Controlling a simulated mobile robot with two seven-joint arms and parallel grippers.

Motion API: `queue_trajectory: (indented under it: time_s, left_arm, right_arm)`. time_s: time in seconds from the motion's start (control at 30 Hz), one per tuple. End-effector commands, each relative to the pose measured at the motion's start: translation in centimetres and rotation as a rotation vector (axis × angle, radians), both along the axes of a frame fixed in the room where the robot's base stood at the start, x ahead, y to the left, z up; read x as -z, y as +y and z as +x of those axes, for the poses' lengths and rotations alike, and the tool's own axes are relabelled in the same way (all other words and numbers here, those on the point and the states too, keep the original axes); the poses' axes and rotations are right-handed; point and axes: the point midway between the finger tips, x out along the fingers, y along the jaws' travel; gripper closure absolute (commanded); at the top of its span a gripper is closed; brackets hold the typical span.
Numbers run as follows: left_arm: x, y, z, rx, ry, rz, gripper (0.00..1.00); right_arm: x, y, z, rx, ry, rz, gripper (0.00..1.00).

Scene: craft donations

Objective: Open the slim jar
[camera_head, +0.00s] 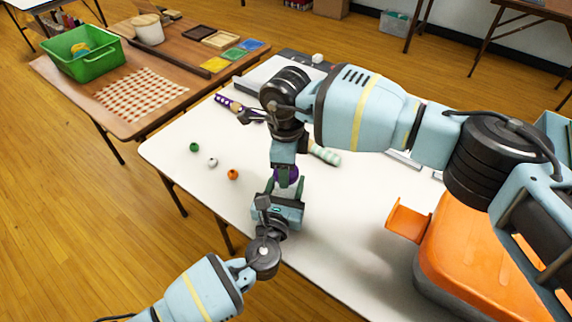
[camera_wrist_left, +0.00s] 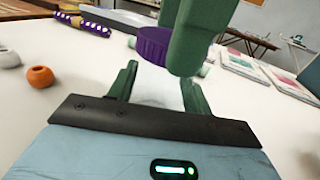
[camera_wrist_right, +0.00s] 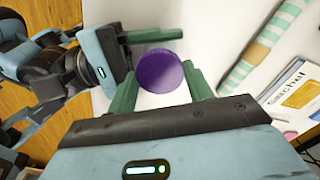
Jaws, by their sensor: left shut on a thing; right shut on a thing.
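The slim jar's purple lid (camera_head: 288,177) shows between my two grippers near the front edge of the white table. My right gripper (camera_wrist_right: 163,86) points down from above and is shut on the lid, whose round top (camera_wrist_right: 160,70) faces its camera. My left gripper (camera_wrist_left: 158,88) is shut on the pale, see-through jar body (camera_wrist_left: 158,92), just below the lid. The lid's side (camera_wrist_left: 153,46) also shows in the left wrist view, partly behind a green finger of the right gripper. I cannot tell whether there is a gap between lid and body. The jar looks about upright.
Green (camera_head: 194,147), white (camera_head: 212,161) and orange (camera_head: 232,174) beads lie left of the jar. A purple dotted roll (camera_head: 235,107) and a mint striped roll (camera_head: 325,154) lie behind. An orange bin (camera_head: 480,245) stands at right. The table's front left is clear.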

Motion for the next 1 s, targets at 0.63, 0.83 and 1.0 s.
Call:
queue_trajectory:
  time_s: [0.63,0.83,1.0]
  left_arm:
    - [0.04,0.01,-0.01,0.000,0.001,0.000,1.00]
    - [0.05,0.01,-0.01,0.000,0.001,0.000,1.00]
    - [0.05,0.01,-0.01,0.000,0.001,0.000,1.00]
  right_arm:
    - [-0.07,-0.01,-0.06,-1.048,0.000,0.000,0.76]
    - [-0.10,-0.02,-0.07,-1.371,0.000,0.000,0.76]
    - [-0.12,-0.04,-0.08,-1.645,0.000,0.000,0.76]
